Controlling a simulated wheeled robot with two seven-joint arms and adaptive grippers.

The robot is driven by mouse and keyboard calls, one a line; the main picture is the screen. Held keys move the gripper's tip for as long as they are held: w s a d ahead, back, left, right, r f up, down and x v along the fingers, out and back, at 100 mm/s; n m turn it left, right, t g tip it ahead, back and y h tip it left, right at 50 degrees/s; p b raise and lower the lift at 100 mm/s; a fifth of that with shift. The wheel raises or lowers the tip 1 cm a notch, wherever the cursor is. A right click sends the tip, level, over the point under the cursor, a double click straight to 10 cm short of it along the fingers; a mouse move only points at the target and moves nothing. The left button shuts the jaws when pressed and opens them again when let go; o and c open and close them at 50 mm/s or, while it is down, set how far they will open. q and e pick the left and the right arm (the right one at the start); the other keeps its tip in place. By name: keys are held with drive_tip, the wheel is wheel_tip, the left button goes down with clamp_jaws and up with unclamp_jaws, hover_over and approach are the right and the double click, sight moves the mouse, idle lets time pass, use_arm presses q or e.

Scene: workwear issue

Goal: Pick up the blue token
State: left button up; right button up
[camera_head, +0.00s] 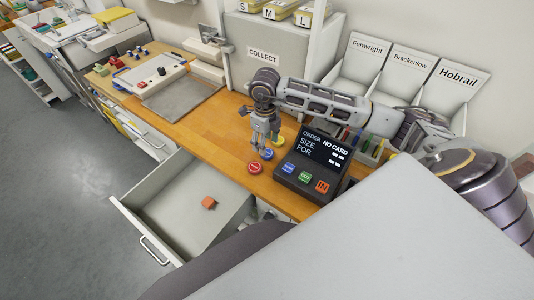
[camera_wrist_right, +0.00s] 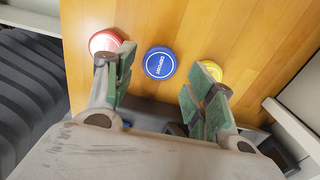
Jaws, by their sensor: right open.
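The blue token (camera_wrist_right: 160,62) is a round disc with white lettering, lying flat on the wooden counter. It shows in the head view (camera_head: 267,154) just below my right gripper. My right gripper (camera_head: 264,146) is open, its fingers pointing down over the counter; in the wrist view its two green-padded fingers (camera_wrist_right: 160,92) are spread, with the blue token beyond and between the tips, not gripped. A red token (camera_wrist_right: 105,42) lies to its left, partly behind the left finger, and a yellow token (camera_wrist_right: 211,69) to its right, partly behind the right finger. My left gripper is not in view.
The order terminal (camera_head: 316,165) stands close to the right of the tokens, reading NO CARD. An open drawer (camera_head: 165,188) below the counter holds a small orange block (camera_head: 209,202). A COLLECT cabinet (camera_head: 262,62) stands behind. The counter left of my right gripper is clear.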

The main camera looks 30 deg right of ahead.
drive_tip(key=shift+s+d+f+p, duration=0.15)
drive_tip(key=shift+f+p, duration=0.2)
drive_tip(key=shift+f, duration=0.85)
drive_tip(key=shift+s+d+f+p, duration=0.1)
drive_tip(key=shift+f+p, duration=0.2)
drive_tip(key=shift+f, duration=0.85)
drive_tip(key=shift+c, duration=0.5)
drive_tip(key=c, duration=0.6)
